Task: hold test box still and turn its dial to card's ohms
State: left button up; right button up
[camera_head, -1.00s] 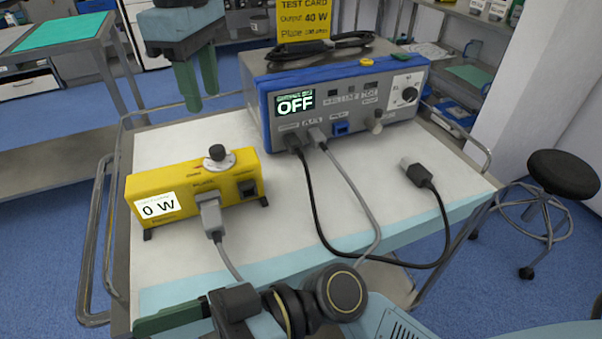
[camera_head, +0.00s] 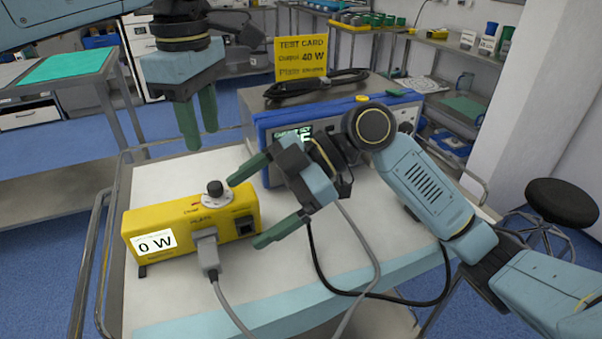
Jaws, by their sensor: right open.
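The yellow test box (camera_head: 180,222) stands on the cart's left side, its display reading 0 W. Its black dial (camera_head: 214,188) sits on a pale disc on top. A grey plug (camera_head: 207,250) with a cable is in its front. The yellow test card (camera_head: 302,58) stands behind the generator and shows "Output 40 W"; its lower line is too small to read surely. My right gripper (camera_head: 248,212) is open at the box's right end, one finger toward the back, one toward the front; contact cannot be told.
The blue-and-grey generator (camera_head: 262,118) stands at the cart's back, its display partly hidden by my right arm. Cables run across the cart top (camera_head: 170,300) from its front. A black stool (camera_head: 561,188) stands at the right.

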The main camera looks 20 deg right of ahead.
aim_at(214, 184)
jog(key=w+d+f+m+y, duration=0.1)
jog(key=w+d+f+m, duration=0.2)
jog(key=w+d, duration=0.45)
jog(key=x, duration=0.3)
jog(key=s+x, duration=0.1)
jog(key=x, duration=0.7)
jog(key=shift+s+f, duration=0.1)
jog(key=shift+s, duration=0.15)
pick_arm(q)
jog(key=shift+o, duration=0.4)
pick_arm(e)
jog(key=c, duration=1.3)
pick_arm(q)
jog(key=shift+o, duration=0.7)
jog(key=shift+r, duration=0.2)
notch_tip(214, 184, down, 10)
jog(key=shift+f, duration=0.1)
